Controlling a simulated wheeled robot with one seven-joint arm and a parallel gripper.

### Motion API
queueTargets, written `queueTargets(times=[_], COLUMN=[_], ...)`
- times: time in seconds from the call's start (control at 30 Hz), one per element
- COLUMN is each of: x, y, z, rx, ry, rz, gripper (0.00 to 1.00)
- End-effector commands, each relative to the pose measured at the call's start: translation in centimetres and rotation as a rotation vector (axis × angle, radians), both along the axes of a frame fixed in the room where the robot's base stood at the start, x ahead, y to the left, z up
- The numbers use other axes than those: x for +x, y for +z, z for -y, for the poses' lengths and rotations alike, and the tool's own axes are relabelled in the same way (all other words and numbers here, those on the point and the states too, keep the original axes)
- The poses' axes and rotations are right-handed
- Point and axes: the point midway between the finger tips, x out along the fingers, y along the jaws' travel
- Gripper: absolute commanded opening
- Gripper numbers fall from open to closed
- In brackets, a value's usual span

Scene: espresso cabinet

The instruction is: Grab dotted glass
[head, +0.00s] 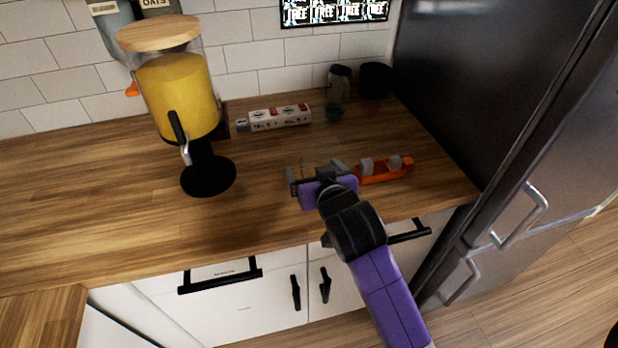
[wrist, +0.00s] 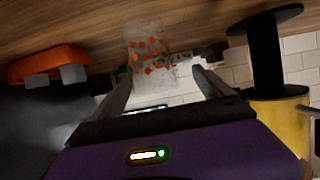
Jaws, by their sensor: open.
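The dotted glass (wrist: 149,50), clear with orange dots, stands on the wooden counter in the wrist view, which is turned upside down. It shows in the gap between the fingertips of my gripper (wrist: 158,72), with clear space on both sides. The fingers are apart and hold nothing. I cannot tell how far the glass reaches in between them. In the head view my gripper (head: 318,178) is low over the counter near its front edge, and I cannot make out the glass there, as the gripper covers that spot.
An orange holder with pale blocks (head: 385,169) lies just right of my gripper. A yellow drink dispenser (head: 178,95) stands at the left. A dark fridge (head: 490,90) borders the right.

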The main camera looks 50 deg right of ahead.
Motion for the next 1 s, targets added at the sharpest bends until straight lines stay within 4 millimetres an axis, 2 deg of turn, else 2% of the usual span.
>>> queueTargets(times=[0.23,0.4,0.67,1.0], x=[2.1,3.4,3.6,3.6], y=[-0.7,-1.5,-1.7,-1.7], z=[2.5,3.2,3.3,3.3], rx=[-0.002,-0.001,0.000,0.000], ry=[-0.002,0.000,0.001,0.001], rz=[-0.001,-0.001,0.000,0.000], gripper=[0.90,0.90,0.90,0.25])
